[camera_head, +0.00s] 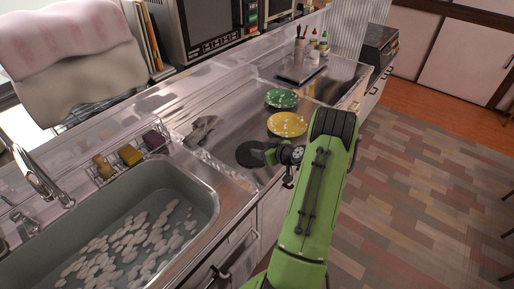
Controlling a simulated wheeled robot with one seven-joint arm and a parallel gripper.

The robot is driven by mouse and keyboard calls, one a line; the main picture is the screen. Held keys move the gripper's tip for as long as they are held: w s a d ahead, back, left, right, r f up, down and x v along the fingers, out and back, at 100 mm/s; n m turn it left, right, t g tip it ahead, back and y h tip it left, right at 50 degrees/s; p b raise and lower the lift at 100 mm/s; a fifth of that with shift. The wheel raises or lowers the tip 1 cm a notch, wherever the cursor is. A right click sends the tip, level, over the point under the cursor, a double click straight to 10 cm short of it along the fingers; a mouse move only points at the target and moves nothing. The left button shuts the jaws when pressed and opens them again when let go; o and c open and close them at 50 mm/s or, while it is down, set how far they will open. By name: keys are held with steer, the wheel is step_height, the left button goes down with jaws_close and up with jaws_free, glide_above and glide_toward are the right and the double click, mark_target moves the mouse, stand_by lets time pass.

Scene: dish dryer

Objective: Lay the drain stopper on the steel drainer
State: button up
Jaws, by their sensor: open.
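A flat black disc, which looks like the drain stopper (248,152), lies on the steel drainer (226,131) beside the sink. It is near the drainer's front edge, below the yellow plate. My gripper (268,156) is open at the right side of the disc, and its fingers overlap the disc's right edge in the picture. I cannot tell whether the fingers touch it. My green arm comes in from the lower right and hides part of the counter's front.
A yellow spotted plate (288,124) and a green one (281,98) lie on the drainer. A steel utensil (201,129) lies left of the disc. The sink (206,190) holds water and many pale round pieces. A wire rack (131,163) with sponges stands behind it.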

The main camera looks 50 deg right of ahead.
steer(key=d+v, duration=0.1)
steer(key=v, duration=0.7)
steer(key=w+a+r+n+g+y, duration=0.2)
steer(key=a+r, duration=0.4)
steer(key=a, duration=0.5)
steer(key=w+a+r+n+g+y, duration=0.1)
steer(key=w+a+r+n+g, duration=0.3)
steer(key=a, duration=0.7)
steer(key=s+a+r+m, duration=0.3)
steer(key=s+a+r, duration=0.4)
steer(key=s+a, duration=0.4)
steer(key=s+a+r+m+h, duration=0.1)
steer(key=s+a, duration=0.3)
steer(key=s, duration=0.5)
steer(key=shift+s+m+g+h, duration=0.25)
steer(key=shift+m+g+h, duration=0.05)
steer(key=shift+m, duration=0.1)
steer(key=shift+r, duration=0.15)
